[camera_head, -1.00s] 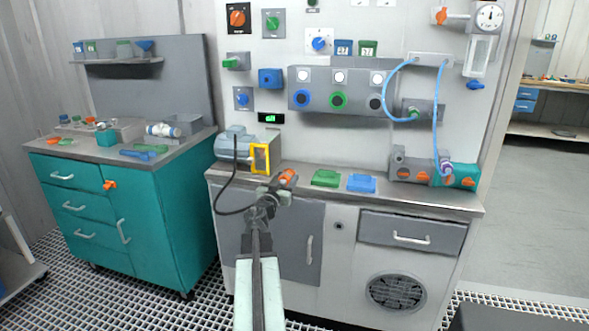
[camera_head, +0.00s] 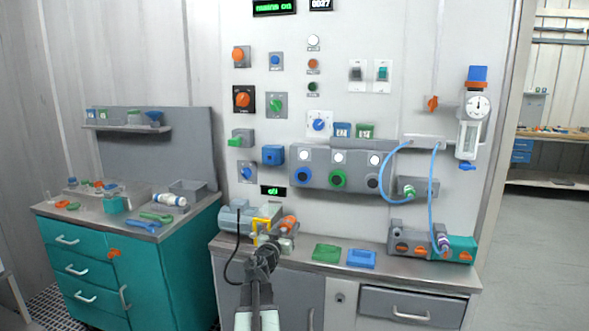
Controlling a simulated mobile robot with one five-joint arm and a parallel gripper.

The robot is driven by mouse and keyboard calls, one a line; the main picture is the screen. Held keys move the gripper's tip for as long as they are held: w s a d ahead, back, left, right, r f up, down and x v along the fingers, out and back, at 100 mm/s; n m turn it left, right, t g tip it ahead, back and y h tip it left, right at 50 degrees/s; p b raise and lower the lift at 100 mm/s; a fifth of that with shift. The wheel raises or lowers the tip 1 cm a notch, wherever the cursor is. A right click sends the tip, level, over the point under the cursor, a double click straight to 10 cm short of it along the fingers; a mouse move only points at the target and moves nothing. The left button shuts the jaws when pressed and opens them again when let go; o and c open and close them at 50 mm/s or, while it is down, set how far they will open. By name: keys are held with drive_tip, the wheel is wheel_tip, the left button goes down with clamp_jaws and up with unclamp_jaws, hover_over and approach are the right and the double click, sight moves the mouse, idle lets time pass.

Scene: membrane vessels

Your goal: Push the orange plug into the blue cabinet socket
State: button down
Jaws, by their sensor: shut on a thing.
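An orange plug (camera_head: 289,223) is held by my gripper (camera_head: 282,240) just above the grey bench top. The gripper is shut on it, with the plug's orange end pointing up and to the right. The wrist hides part of the grip. The grey control cabinet (camera_head: 340,157) on the wall carries a row of round sockets. Its blue-ringed socket (camera_head: 302,177) is at the left, under a white lamp, above and slightly right of the plug and apart from it. Nothing sits in that socket.
A grey pump (camera_head: 236,220) with a yellow frame (camera_head: 262,230) stands close left of the gripper. A black cable (camera_head: 237,255) hangs from the pump. Green (camera_head: 326,253) and blue (camera_head: 361,259) trays lie to the right. Blue hoses (camera_head: 388,175) hang right of the cabinet.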

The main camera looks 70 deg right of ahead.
wheel_tip(320, 180, up, 35)
drive_tip(key=p, duration=3.1)
drive_tip(key=shift+r+p, duration=0.15)
drive_tip(key=shift+p, duration=0.25)
